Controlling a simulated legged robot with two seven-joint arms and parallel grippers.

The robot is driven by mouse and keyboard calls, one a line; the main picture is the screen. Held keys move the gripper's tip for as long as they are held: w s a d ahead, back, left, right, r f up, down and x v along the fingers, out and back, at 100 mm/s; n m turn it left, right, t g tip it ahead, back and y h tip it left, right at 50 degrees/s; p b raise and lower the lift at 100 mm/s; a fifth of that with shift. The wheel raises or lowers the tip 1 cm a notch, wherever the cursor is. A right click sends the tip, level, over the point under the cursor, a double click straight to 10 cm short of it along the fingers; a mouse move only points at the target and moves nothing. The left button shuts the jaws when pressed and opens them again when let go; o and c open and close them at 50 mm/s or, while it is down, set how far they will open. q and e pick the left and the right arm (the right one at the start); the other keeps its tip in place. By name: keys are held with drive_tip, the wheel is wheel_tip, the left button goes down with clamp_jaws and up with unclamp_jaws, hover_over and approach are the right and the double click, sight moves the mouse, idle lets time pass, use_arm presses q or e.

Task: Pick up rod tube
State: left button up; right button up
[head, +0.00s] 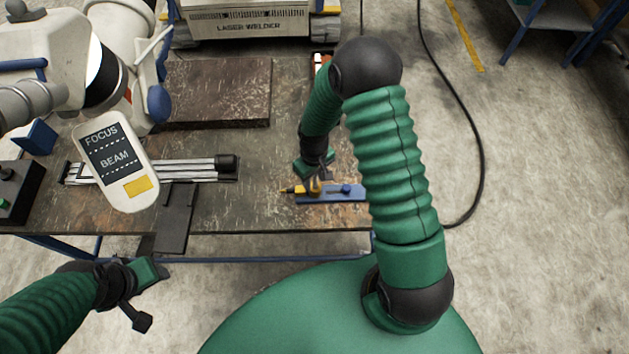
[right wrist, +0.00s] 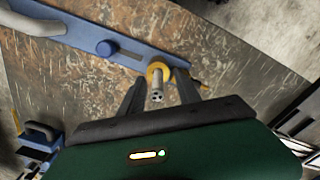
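The rod tube (right wrist: 157,83), with an orange-yellow collar and a metal end, stands at one end of a blue bracket in the right wrist view. In the head view its orange part (head: 315,187) shows just below my right gripper (head: 317,174). In the right wrist view my right gripper (right wrist: 160,92) is open, with one dark finger on each side of the tube. Gaps show between the fingers and the tube. My left gripper (head: 145,292) hangs in front of the table at the lower left, far from the tube. Its finger opening is unclear.
The blue bracket (head: 345,194) lies near the table's front right edge and carries a blue knob. A brown slab (head: 218,92) lies farther back.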

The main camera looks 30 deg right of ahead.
drive_tip(key=shift+f, duration=0.6)
drive_tip(key=shift+w+f, duration=0.1)
drive_tip(key=shift+f, duration=0.1)
drive_tip(key=shift+d, duration=0.1)
drive_tip(key=shift+d+f, duration=0.1)
drive_tip(key=shift+d, duration=0.15)
drive_tip(key=shift+c, duration=1.3)
drive_tip(key=shift+d, duration=0.1)
drive_tip(key=shift+c, duration=1.3)
clamp_jaws()
use_arm(q)
drive_tip(key=shift+d+r, duration=0.1)
use_arm(e)
drive_tip(key=shift+a, duration=0.25)
